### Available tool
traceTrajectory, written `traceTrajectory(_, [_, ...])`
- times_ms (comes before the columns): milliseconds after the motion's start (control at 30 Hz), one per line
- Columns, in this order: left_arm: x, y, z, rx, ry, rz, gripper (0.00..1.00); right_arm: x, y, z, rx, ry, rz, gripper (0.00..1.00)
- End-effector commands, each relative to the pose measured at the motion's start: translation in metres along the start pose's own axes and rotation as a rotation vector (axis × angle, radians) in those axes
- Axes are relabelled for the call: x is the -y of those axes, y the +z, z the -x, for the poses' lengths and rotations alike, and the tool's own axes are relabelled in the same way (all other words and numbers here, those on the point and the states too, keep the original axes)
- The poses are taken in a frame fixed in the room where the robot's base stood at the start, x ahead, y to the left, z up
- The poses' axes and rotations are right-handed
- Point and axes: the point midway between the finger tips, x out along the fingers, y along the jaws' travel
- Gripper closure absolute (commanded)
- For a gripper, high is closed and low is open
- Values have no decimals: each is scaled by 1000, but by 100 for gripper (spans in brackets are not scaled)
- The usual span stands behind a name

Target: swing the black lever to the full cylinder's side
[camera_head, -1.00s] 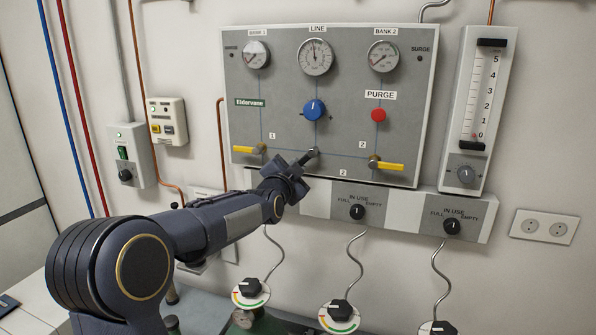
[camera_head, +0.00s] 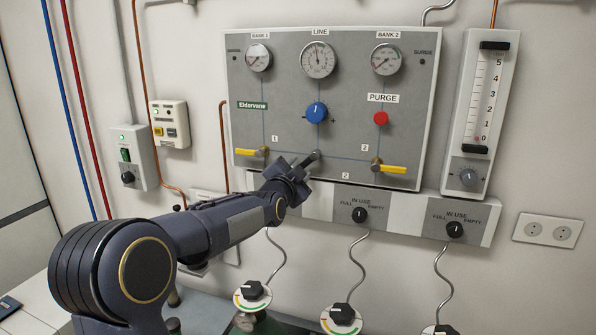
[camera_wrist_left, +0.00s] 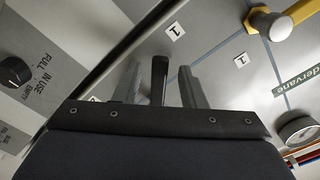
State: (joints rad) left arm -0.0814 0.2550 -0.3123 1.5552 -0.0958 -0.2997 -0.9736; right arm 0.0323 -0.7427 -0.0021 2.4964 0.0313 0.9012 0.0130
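The black lever's hub (camera_head: 316,155) sits at the lower middle of the grey gas panel (camera_head: 340,110), between the two yellow handles. The lever points down and left from the hub, largely hidden by my left gripper (camera_head: 302,164) in the head view. In the left wrist view the black lever (camera_wrist_left: 159,80) stands between the two fingers of my left gripper (camera_wrist_left: 160,86), with a gap on each side. The gripper is open around it. Labels "1" (camera_wrist_left: 174,30) and "2" (camera_head: 345,176) flank the lever. Bank 1 gauge (camera_head: 259,58) and bank 2 gauge (camera_head: 386,59) are too small to read.
Yellow handles (camera_head: 250,152) and (camera_head: 395,169) stick out on either side. A blue knob (camera_head: 316,112) and red purge button (camera_head: 381,118) are above. Below are black in-use knobs (camera_head: 360,215) and (camera_head: 455,229). A flowmeter (camera_head: 482,110) hangs at right.

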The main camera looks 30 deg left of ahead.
Motion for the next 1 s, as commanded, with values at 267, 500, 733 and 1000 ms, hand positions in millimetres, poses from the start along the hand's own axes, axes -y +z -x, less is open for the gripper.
traceTrajectory(267, [0,0,31,-4,-1,4,63,-3,3,-7,0,0,0,63])
traceTrajectory(500, [1,-1,68,-3,-1,2,63,-2,3,-5,0,0,0,63])
traceTrajectory(733, [0,0,78,0,0,0,63,-2,2,-5,0,0,0,63])
traceTrajectory(1000, [0,0,78,0,0,0,63,-2,3,-5,0,0,0,63])
